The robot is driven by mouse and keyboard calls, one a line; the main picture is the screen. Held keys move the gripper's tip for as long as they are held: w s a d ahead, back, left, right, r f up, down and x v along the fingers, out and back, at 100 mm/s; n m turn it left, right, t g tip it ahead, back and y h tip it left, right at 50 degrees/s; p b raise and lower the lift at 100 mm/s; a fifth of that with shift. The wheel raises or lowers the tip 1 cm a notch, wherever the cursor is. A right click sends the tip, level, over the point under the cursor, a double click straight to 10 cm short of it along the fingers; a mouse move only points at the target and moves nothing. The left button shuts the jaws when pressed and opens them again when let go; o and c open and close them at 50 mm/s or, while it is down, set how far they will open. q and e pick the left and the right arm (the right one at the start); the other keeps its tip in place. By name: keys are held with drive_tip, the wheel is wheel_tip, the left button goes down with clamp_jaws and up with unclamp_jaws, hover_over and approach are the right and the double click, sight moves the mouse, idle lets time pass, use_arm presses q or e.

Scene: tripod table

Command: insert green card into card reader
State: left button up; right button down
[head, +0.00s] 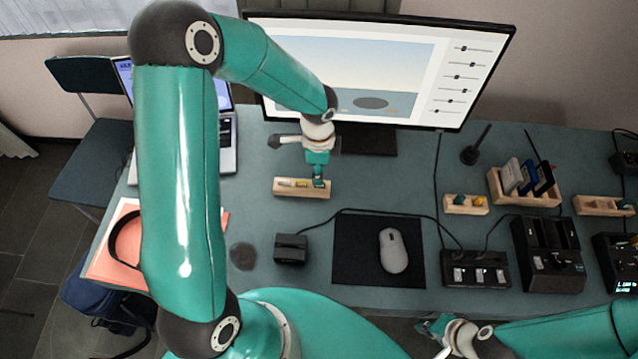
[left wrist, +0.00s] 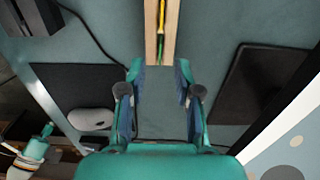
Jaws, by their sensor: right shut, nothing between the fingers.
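A small wooden holder (head: 290,193) stands on the table in front of the monitor and holds a few thin cards. In the left wrist view the holder (left wrist: 150,50) shows a green card (left wrist: 160,48) at its near end, with a yellow one beyond it. My left gripper (head: 318,184) points down at the holder's right end; in the left wrist view its fingers (left wrist: 160,82) are spread with nothing between them, just short of the holder. A small black box (head: 290,249), likely the card reader, stands in front of the holder. My right gripper (head: 432,327) is shut and empty at the table's front edge.
A mouse (head: 393,250) lies on a black mat (head: 350,272) right of the box. The monitor (head: 385,65) stands behind. Chargers (head: 548,255) and wooden racks (head: 525,190) fill the right side.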

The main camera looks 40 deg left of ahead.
use_arm(q)
wheel_tip(320, 180, down, 5)
drive_tip(key=shift+a+p, duration=0.1)
drive_tip(key=shift+p, duration=0.25)
drive_tip(key=shift+s, duration=0.1)
drive_tip(key=shift+c, duration=0.3)
clamp_jaws()
